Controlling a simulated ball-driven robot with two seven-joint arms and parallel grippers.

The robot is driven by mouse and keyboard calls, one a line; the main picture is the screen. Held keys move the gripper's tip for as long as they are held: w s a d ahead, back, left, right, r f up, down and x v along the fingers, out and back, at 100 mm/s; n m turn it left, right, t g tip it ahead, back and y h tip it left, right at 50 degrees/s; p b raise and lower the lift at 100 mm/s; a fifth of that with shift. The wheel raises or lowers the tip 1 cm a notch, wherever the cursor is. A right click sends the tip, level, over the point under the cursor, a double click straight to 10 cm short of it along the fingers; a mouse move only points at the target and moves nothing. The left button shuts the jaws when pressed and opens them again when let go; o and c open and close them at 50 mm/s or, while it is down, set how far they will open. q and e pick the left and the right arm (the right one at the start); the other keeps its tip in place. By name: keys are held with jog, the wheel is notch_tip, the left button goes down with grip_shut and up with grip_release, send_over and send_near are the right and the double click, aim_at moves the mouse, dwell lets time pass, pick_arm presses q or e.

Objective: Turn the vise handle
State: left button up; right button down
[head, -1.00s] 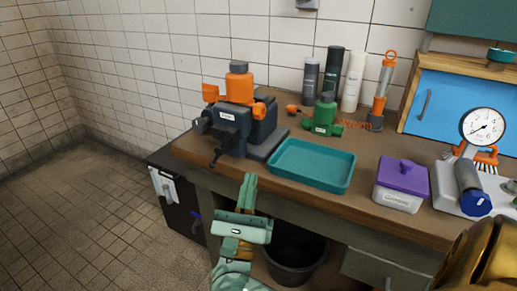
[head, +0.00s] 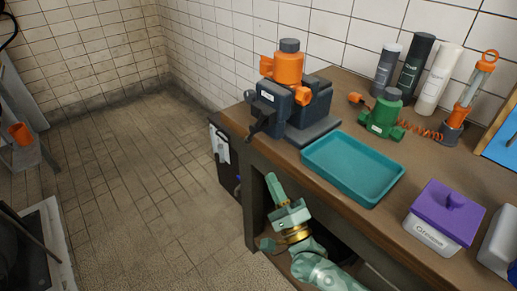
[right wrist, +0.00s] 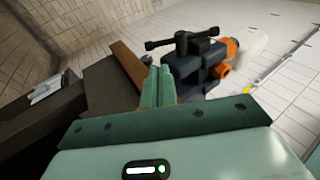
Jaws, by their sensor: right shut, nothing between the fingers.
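The dark blue-grey vise (head: 292,112) sits at the left end of the wooden bench, with an orange fitting (head: 289,68) with a grey cap at its top. The vise handle (head: 259,126), a dark bar, is at the vise's front left side. In the right wrist view the handle (right wrist: 181,40) shows as a black T-shaped bar beyond my fingertips. My right gripper (head: 271,180) is shut and empty, in front of the bench and below the handle, apart from it. Its fingers (right wrist: 160,78) lie together in the right wrist view. My left gripper is out of view.
A teal tray (head: 352,168) lies right of the vise, with a green fitting (head: 384,114) behind it and a purple-lidded box (head: 445,214) farther right. Several bottles stand along the wall. The floor left of the bench (head: 150,170) is open.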

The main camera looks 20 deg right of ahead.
aim_at(251, 138)
jog(key=b+x, duration=0.1)
jog(key=x, duration=0.9)
jog(key=shift+s, duration=0.1)
jog(key=shift+b, duration=0.3)
